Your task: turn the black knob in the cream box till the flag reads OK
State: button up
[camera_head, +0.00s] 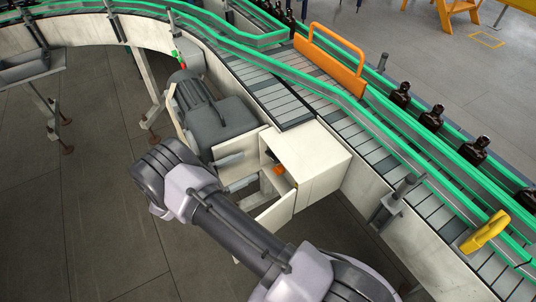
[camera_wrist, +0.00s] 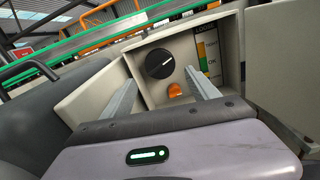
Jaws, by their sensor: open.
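The cream box (camera_head: 325,165) stands open beside the conveyor, and its inside shows in the wrist view. The black knob (camera_wrist: 159,63) is on its back panel, with a pale mark pointing up and right. A coloured strip (camera_wrist: 201,50) with an OK label is right of the knob. An orange part (camera_wrist: 175,90) sits below the knob; I cannot tell whether it is the flag, or what the flag reads. My gripper (camera_wrist: 160,80) is open, its two fingers apart and pointing into the box, short of the knob and empty. It also shows at the box's opening in the head view (camera_head: 250,168).
The box's open door (camera_head: 274,216) stands near my gripper. A grey motor (camera_head: 218,118) is to the left of the box. The conveyor (camera_head: 375,150) with green rails and an orange hoop (camera_head: 335,42) runs behind. Dark bottles (camera_head: 433,117) stand on the far lane.

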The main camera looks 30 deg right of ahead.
aim_at(269, 156)
jog(key=d, duration=0.9)
jog(key=shift+w+d+b, duration=0.15)
jog(key=shift+w+b, duration=0.05)
jog(key=shift+b, duration=0.2)
jog(key=c, duration=1.1)
jog(key=m+b, duration=0.2)
jog(key=m, duration=0.5)
jog(key=shift+s+f, duration=0.1)
jog(key=shift+f, duration=0.05)
jog(key=shift+m+b, duration=1.5)
jog(key=shift+m, duration=1.8)
